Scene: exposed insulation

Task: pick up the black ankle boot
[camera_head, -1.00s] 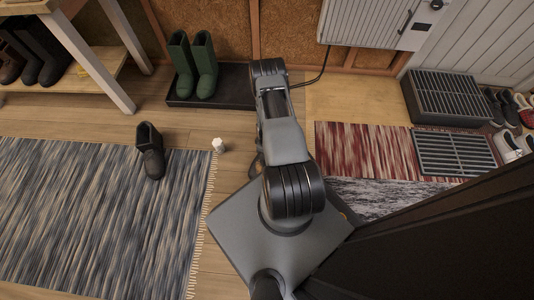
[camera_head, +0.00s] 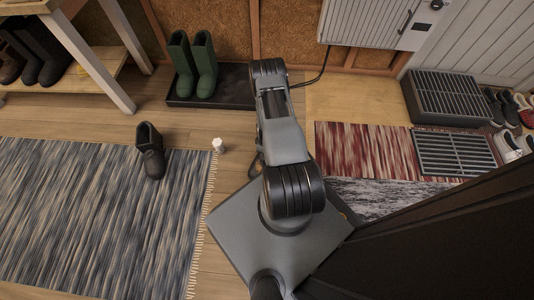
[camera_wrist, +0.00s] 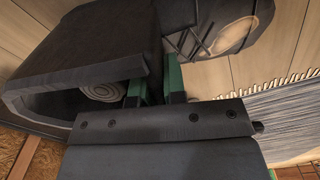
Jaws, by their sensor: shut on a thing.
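My gripper (camera_wrist: 156,80) shows in the wrist view with its green-edged fingers closed on a black boot (camera_wrist: 95,45). The boot's wide opening faces the camera at the left, with a pale swirl inside. A dark rounded part with crossing lines and a tan oval patch shows at the upper right; I cannot tell whether it belongs to the same boot. In the head view my arm hides the gripper and most of what it holds. Another black ankle boot (camera_head: 150,152) stands upright at the striped rug's edge, apart from my arm.
The blue-grey striped rug (camera_head: 90,220) lies at left, and a small white object (camera_head: 218,145) is by its fringe. Green boots (camera_head: 193,65) stand on a black tray (camera_head: 235,92). A shoe bench (camera_head: 95,75) is at upper left. A metal grate (camera_head: 455,153) lies at right.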

